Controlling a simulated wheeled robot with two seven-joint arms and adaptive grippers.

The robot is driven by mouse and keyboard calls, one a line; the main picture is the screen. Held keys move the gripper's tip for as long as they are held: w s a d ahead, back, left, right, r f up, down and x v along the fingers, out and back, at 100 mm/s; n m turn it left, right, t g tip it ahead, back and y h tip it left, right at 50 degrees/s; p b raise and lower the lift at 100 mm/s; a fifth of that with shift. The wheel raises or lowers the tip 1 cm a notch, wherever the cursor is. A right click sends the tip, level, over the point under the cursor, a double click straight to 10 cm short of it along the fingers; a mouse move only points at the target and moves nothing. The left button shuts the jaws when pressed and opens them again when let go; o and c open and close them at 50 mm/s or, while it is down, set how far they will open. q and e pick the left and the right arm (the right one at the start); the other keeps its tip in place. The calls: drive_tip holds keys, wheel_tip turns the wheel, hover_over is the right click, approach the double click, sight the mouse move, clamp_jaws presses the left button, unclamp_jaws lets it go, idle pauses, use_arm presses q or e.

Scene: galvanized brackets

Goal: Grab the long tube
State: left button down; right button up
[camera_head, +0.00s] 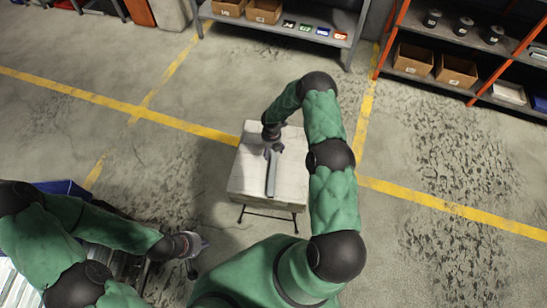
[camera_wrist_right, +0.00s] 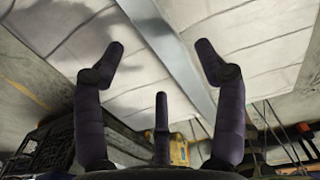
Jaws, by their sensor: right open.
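The long tube (camera_head: 271,178) is a straight grey metal bar lying on the pale top of a small table (camera_head: 240,182). In the right wrist view the tube (camera_wrist_right: 172,48) runs slantwise from the top middle down to the right. My right gripper (camera_head: 273,149) is over the far end of the tube, with its fingers spread and empty. In the wrist view the right gripper (camera_wrist_right: 160,56) has the tube showing between its fingertips; I cannot tell whether they touch it. My left gripper (camera_head: 202,250) is at the lower left, away from the table; its opening is too small to judge.
A grey shelf (camera_head: 351,40) with cardboard boxes stands at the back. An orange-framed rack (camera_head: 388,45) with boxes and dark round items is at the upper right. A blue bin (camera_head: 62,187) is at the left. Open floor with yellow lines surrounds the table.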

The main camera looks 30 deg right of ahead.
sight(272, 155)
wheel_tip(272, 155, down, 4)
drive_tip(key=shift+s+f+b, duration=0.1)
drive_tip(key=shift+s+b, duration=0.05)
drive_tip(key=shift+b, duration=0.3)
clamp_jaws()
drive_tip(key=shift+r, duration=0.25)
